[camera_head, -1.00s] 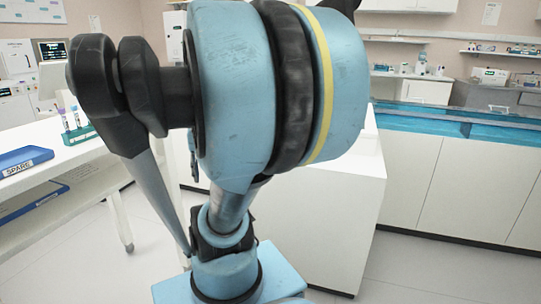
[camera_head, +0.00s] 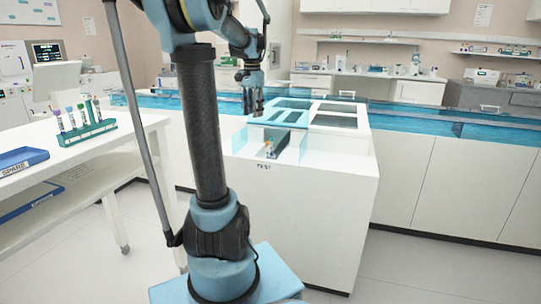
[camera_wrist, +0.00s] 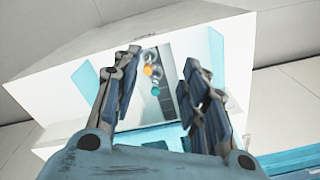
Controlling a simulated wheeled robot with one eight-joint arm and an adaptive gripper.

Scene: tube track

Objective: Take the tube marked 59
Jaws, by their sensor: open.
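My gripper (camera_head: 251,106) is over the white counter with the TEST label, above and behind its front bay. In the wrist view my gripper (camera_wrist: 162,92) is open, its fingers apart with nothing between them. Beyond the fingers lies a bay holding small items, one with an orange top (camera_wrist: 148,71) and one with a teal top (camera_wrist: 155,91). The head view shows small coloured items (camera_head: 269,149) in that bay. A teal rack (camera_head: 88,132) with several capped tubes stands on the left table. No number is readable on any tube.
Clear blue panels (camera_wrist: 215,58) flank the bay. The white counter (camera_head: 310,205) has several recessed compartments behind it. A blue tray (camera_head: 22,160) lies on the left table, its label unclear. A long blue-glazed track (camera_head: 420,117) runs along the back.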

